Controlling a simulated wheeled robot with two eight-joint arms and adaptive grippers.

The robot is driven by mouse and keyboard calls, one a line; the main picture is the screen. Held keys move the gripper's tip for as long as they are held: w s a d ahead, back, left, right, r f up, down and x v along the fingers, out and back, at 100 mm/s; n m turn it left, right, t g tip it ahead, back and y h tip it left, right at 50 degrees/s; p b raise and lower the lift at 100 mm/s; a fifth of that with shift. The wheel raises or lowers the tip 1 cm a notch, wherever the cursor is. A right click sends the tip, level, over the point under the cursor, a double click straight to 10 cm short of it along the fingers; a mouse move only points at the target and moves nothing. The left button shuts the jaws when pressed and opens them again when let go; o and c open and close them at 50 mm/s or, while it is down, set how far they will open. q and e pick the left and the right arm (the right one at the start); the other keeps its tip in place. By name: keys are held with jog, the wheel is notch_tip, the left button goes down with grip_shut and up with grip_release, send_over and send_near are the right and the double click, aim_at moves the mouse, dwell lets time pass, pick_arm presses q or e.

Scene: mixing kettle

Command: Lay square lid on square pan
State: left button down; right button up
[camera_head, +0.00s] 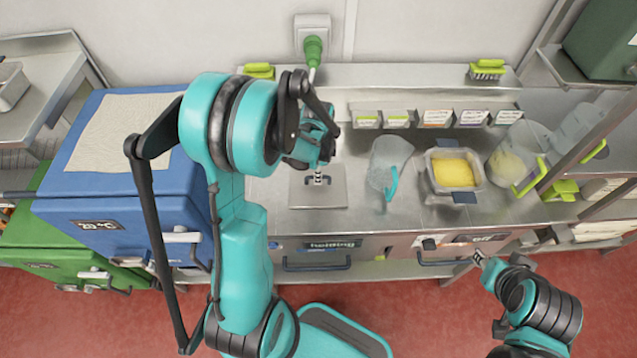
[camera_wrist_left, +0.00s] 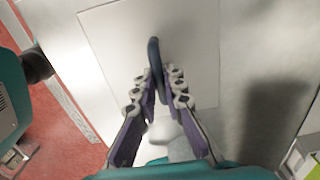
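The square lid (camera_head: 318,197) is a flat grey metal plate with a dark blue handle, lying on the steel counter left of the pan. It also shows in the left wrist view (camera_wrist_left: 110,55), with its handle (camera_wrist_left: 155,58) upright. My left gripper (camera_head: 318,178) points down over the lid. Its fingers (camera_wrist_left: 157,80) are apart, with the handle between or just beyond their tips; contact does not show. The square pan (camera_head: 433,182) holds yellow contents and stands uncovered to the right. My right gripper (camera_head: 479,257) is low at the counter's front edge; its finger gap is unclear.
A translucent pitcher (camera_head: 386,160) with a teal handle stands between lid and pan. Another clear container (camera_head: 508,160) is right of the pan. Small labelled bins (camera_head: 436,118) and green-handled brushes (camera_head: 487,70) are behind. A blue cabinet (camera_head: 115,205) is at left.

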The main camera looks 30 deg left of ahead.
pick_arm(q)
notch_tip(320, 180, up, 5)
jog(key=p, duration=0.3)
jog(key=shift+p, duration=0.3)
